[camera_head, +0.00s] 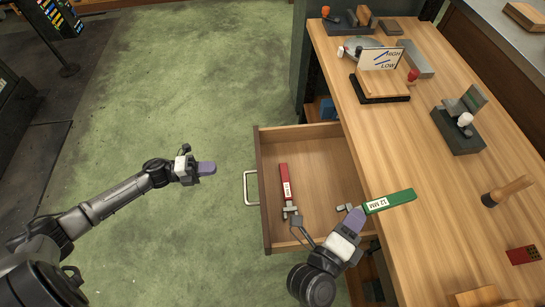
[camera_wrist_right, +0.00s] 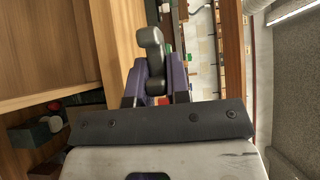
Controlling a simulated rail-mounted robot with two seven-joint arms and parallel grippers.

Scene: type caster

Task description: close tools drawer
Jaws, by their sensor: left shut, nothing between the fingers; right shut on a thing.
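The tools drawer (camera_head: 318,150) stands pulled out from the wooden bench, with its metal handle (camera_head: 251,188) on the left front. A red-handled tool (camera_head: 285,184) with a white label lies inside it. My right gripper (camera_head: 357,216) is over the right part of the drawer by the bench edge. It is shut on a green-handled tool (camera_head: 391,202) labelled "12 MM". The tool's grey metal end (camera_wrist_right: 152,52) shows between the purple fingers in the right wrist view. My left gripper (camera_head: 206,168) is shut and empty, left of the drawer handle and apart from it, over the green floor.
The bench top (camera_head: 440,180) carries a "HIGH/LOW" sign (camera_head: 381,59) on a block, a dark fixture (camera_head: 458,125), a wooden-handled tool (camera_head: 507,190) and a red block (camera_head: 523,255). The green floor (camera_head: 200,80) left of the drawer is clear.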

